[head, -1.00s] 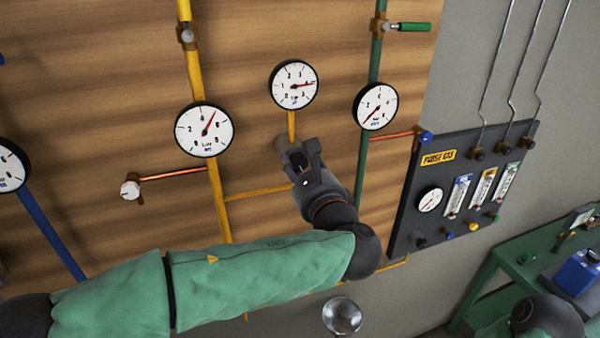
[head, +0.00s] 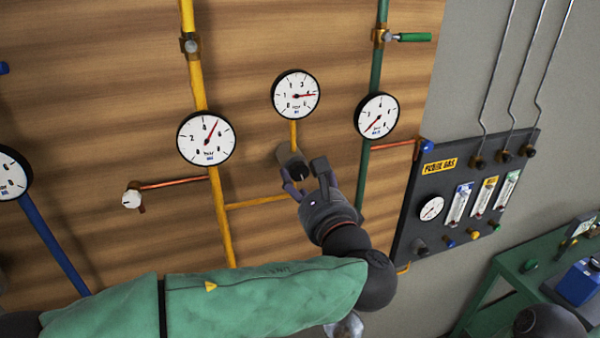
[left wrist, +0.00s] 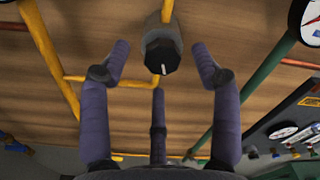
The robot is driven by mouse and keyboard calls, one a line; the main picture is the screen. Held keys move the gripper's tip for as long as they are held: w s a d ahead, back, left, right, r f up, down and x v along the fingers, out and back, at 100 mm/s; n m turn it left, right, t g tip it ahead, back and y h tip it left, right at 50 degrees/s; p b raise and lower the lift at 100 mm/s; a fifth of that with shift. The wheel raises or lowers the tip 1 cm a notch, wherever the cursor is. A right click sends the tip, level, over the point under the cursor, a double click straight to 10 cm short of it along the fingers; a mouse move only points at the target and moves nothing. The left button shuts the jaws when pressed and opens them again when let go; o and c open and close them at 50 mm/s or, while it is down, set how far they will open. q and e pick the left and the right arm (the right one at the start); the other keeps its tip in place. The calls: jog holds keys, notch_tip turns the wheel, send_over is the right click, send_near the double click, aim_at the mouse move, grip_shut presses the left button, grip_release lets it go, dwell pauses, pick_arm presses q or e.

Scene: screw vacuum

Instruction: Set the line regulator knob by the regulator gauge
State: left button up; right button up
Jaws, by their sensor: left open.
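The line regulator knob is dark with a white mark, on the end of a grey regulator body (head: 290,158). The knob (left wrist: 161,52) shows at the top middle in the left wrist view. The regulator gauge (head: 295,94) is above it on a short yellow pipe, its red needle pointing right, near 3. My left gripper (head: 305,178) is open just below and in front of the regulator. In the left wrist view its fingers (left wrist: 160,75) are spread, with the knob between and beyond the two upper ones, apart from them. My right gripper is not in view.
A yellow pipe (head: 189,70) with another gauge (head: 206,138) stands at left. A green pipe (head: 376,70) with a gauge (head: 376,115) is close at right. A dark purge gas panel (head: 415,195) and a green bench (head: 490,290) are further right.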

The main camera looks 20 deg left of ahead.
pick_arm(q)
jog(key=v, duration=0.8)
jog(key=shift+s, duration=0.25)
jog(key=shift+d+r, duration=0.1)
